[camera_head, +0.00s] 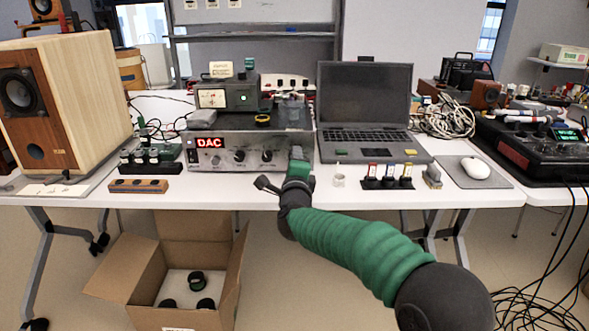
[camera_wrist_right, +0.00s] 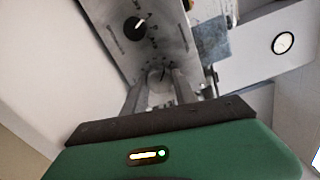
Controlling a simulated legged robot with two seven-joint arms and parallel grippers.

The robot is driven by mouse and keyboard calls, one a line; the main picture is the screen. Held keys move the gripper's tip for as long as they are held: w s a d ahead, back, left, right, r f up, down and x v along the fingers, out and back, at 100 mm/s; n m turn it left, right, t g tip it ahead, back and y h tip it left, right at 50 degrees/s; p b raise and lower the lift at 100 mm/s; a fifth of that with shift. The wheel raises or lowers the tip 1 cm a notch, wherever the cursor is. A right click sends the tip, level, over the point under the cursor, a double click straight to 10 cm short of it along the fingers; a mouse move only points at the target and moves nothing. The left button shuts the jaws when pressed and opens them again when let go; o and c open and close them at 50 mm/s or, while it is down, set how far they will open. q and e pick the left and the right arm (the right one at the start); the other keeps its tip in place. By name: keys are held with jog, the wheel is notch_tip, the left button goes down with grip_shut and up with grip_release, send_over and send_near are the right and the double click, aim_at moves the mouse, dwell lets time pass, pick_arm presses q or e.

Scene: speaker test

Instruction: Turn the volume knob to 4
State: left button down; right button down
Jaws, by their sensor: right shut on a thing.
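The silver amplifier (camera_head: 225,170) stands on the white table, with a red "DAC" display at its front left and a row of dark knobs. My right gripper (camera_head: 297,155) reaches the right end of its front panel and covers the knob there. In the right wrist view my right gripper (camera_wrist_right: 160,85) has its two fingers against the panel (camera_wrist_right: 165,35), shut on the volume knob. That knob is mostly hidden between the fingers, so its setting cannot be read. Another black knob (camera_wrist_right: 135,27) with a white pointer shows beyond it. My left gripper is not in view.
A grey device with a meter (camera_head: 228,95) sits on the amplifier. A laptop (camera_head: 364,105) stands to its right and a wooden speaker (camera_head: 60,105) to its left. A small stand of colored connectors (camera_head: 387,182) and a wooden block (camera_head: 138,186) lie near the front edge.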

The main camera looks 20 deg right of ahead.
jog(key=shift+f+m+b, duration=0.25)
jog(key=shift+m+b, duration=0.45)
jog(key=shift+m, duration=0.35)
jog(key=shift+f+m+b, duration=0.2)
jog(key=shift+m+b, duration=0.5)
jog(key=shift+m, duration=0.35)
jog(key=c, duration=1.2)
grip_release()
jog(key=shift+o, duration=1)
jog(key=shift+r, duration=0.1)
jog(key=shift+r, duration=0.1)
jog(key=p+v, duration=0.4)
jog(key=v, duration=1.2)
jog(key=shift+s, duration=0.4)
